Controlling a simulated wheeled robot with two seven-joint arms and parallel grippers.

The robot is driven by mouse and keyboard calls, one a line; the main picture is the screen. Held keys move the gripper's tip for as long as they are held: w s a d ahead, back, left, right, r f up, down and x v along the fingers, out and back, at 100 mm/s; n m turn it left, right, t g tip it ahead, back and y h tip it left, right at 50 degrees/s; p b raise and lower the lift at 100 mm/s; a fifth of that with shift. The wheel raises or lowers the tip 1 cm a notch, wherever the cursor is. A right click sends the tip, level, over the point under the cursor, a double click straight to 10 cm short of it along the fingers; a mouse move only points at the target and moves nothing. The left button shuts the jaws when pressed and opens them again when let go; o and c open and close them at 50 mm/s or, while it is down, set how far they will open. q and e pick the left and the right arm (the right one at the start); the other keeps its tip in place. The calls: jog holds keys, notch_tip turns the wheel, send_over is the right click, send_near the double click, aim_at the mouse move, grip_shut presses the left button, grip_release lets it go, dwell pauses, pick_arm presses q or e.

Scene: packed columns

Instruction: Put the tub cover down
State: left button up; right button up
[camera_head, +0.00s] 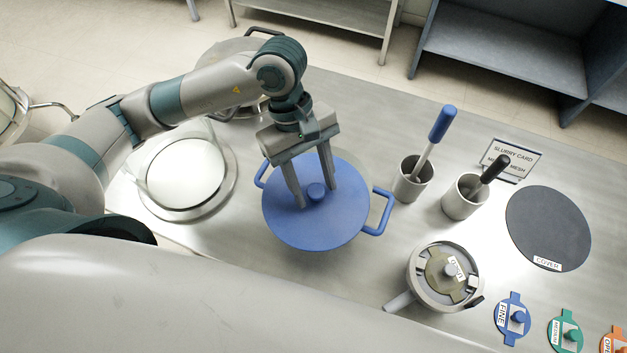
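The blue round tub cover (285,228) lies flat on top of the blue tub, which has a loop handle (380,212) on each side. A small blue knob (317,192) stands up at the cover's middle. My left gripper (317,198) reaches down over the cover, with one finger on each side of the knob. The fingers look apart, with a small gap to the knob. A dark round mat (548,222) labelled as the cover's place lies bare at the right. My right gripper is out of view.
Two metal cups (411,182) (463,200) with handled tools stand right of the tub. A metal pot (440,275) with a labelled top is in front of them. Small coloured tagged pieces (513,318) lie at lower right. A round shiny pan (185,172) is at the left.

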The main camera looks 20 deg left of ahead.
pick_arm(q)
jog(key=shift+r, duration=0.15)
jog(key=shift+w+a+r, duration=0.1)
jog(key=shift+w+r, duration=0.1)
jog(key=shift+r, duration=0.1)
jog(key=b+v, duration=0.5)
jog(key=v, duration=0.6)
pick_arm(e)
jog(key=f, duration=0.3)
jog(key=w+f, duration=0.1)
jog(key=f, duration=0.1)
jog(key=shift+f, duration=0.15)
pick_arm(q)
jog(key=shift+s+r, duration=0.1)
jog(key=shift+r, duration=0.15)
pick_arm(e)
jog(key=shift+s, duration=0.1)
